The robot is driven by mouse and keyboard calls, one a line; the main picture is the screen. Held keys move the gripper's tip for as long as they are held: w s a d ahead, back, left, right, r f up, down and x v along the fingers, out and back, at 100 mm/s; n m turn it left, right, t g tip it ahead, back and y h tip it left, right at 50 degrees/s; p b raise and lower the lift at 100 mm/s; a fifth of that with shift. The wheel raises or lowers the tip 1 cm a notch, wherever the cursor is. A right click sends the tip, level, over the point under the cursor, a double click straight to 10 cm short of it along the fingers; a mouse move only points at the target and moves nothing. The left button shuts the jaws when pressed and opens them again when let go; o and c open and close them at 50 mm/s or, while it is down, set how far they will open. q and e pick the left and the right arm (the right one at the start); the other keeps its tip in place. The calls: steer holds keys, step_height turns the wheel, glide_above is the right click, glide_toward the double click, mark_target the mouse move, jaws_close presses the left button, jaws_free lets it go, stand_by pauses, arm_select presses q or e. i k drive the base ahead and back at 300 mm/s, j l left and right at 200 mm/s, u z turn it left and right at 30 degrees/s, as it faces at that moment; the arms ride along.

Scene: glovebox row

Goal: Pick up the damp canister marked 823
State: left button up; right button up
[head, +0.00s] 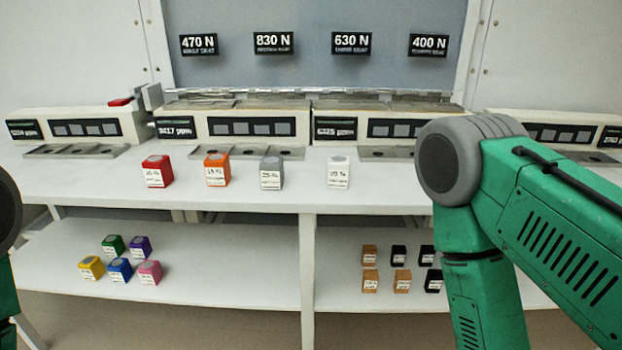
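Several small block-shaped canisters with white labels stand on the white bench: a red canister (157,171), an orange canister (217,170), a grey canister (271,173) and a white canister (338,172). Their label print is too small to read surely, and I cannot make out 823 on any of them. I cannot tell which canister is damp. Neither of my grippers shows. Green links of my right arm fill the right side, and a sliver of my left arm shows at the left edge.
The lower shelf (220,265) holds coloured canisters at left, including a yellow one (92,268), and brown and black blocks (370,281) at right. Display units (250,126) with shallow trays line the bench's back. Signs above read 470 N, 830 N, 630 N and 400 N.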

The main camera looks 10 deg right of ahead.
mark_target(216, 168)
steer(key=i+j, duration=0.15)
steer(key=j, duration=0.15)
steer(key=i+j+z, duration=0.15)
steer(key=j, duration=0.15)
steer(key=i+j+z, duration=0.2)
steer(key=j, duration=0.15)
steer(key=i+j+z, duration=0.15)
steer(key=j, duration=0.2)
steer(key=j+z, duration=0.15)
steer(key=j, duration=0.2)
